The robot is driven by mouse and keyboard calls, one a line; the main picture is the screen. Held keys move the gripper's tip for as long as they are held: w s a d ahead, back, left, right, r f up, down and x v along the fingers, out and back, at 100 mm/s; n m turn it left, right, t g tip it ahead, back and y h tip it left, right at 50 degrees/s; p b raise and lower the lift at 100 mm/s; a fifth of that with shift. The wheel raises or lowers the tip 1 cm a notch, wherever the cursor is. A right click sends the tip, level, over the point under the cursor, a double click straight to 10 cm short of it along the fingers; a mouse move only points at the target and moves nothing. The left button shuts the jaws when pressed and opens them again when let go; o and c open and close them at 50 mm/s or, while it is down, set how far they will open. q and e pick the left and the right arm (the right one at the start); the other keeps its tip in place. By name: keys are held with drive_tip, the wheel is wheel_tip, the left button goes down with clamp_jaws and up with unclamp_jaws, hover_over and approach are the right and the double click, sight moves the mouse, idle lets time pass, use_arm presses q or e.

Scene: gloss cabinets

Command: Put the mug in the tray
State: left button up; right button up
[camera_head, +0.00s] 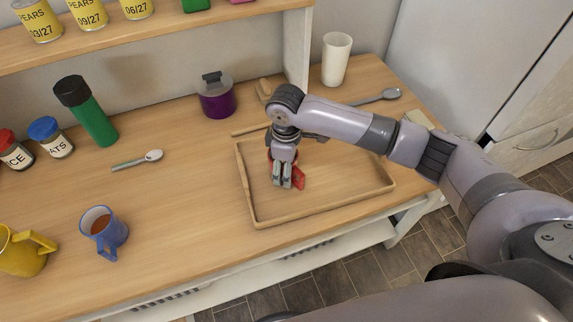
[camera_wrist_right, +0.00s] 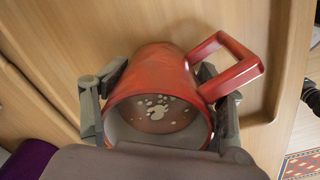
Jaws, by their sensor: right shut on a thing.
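The red mug (camera_wrist_right: 155,75) is in my right gripper (camera_head: 286,180), with a finger on each side of it in the wrist view. Its handle sticks out to the upper right there, and a brownish inside with pale spots shows. In the head view only a little of the red mug (camera_head: 299,178) shows past the fingers. The wooden tray (camera_head: 325,211) lies on the counter, and the gripper and mug are over its left part. I cannot tell whether the mug touches the tray floor. My left gripper is out of view.
A blue mug (camera_head: 104,230) and a yellow mug (camera_head: 25,252) stand at the left. A spoon (camera_head: 139,160), green bottle (camera_head: 86,112), purple jar (camera_head: 216,97) and white cup (camera_head: 336,60) are on the counter. A shelf post (camera_head: 298,45) rises behind the tray.

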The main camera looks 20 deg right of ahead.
drive_tip(key=o, duration=1.7)
drive_tip(key=shift+o, duration=0.2)
wheel_tip(320, 180, up, 12)
drive_tip(key=shift+s, duration=0.25)
drive_tip(key=shift+a, duration=0.1)
